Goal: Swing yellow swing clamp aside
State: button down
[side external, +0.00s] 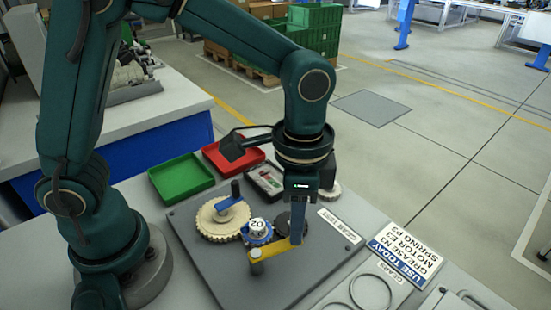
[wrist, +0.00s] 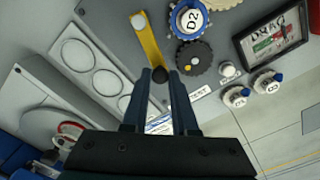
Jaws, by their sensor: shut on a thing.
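The yellow swing clamp (side external: 270,251) is a flat bar on the grey plate, with a round pale pivot at its left end in the side view. In the wrist view the yellow swing clamp (wrist: 148,43) runs from that pivot to a black knob (wrist: 160,75) at its free end. My gripper (wrist: 161,72) is shut on the knob, one finger on each side. In the side view my gripper (side external: 297,236) points down at the clamp's right end and hides the knob. The bar lies beside the blue D2 gear (wrist: 188,19) and a dark gear (wrist: 194,58), not over their centres in the wrist view.
A large beige gear (side external: 212,231) with a blue handle sits left of D2. A green tray (side external: 181,178) and a red tray (side external: 226,158) stand behind. The gear holder with round recesses (wrist: 78,54) lies to one side. A sign (side external: 407,253) stands at the right.

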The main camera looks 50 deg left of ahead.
jog(key=shift+s+d+m, duration=0.2)
jog(key=shift+d+m, duration=0.25)
jog(key=shift+m, duration=0.35)
jog(key=shift+s+d+m, duration=0.15)
jog(key=shift+d+m, duration=0.25)
jog(key=shift+m, duration=0.4)
jog(key=c, duration=0.7)
grip_release()
notch_tip(320, 180, up, 5)
jog(key=shift+r, duration=0.1)
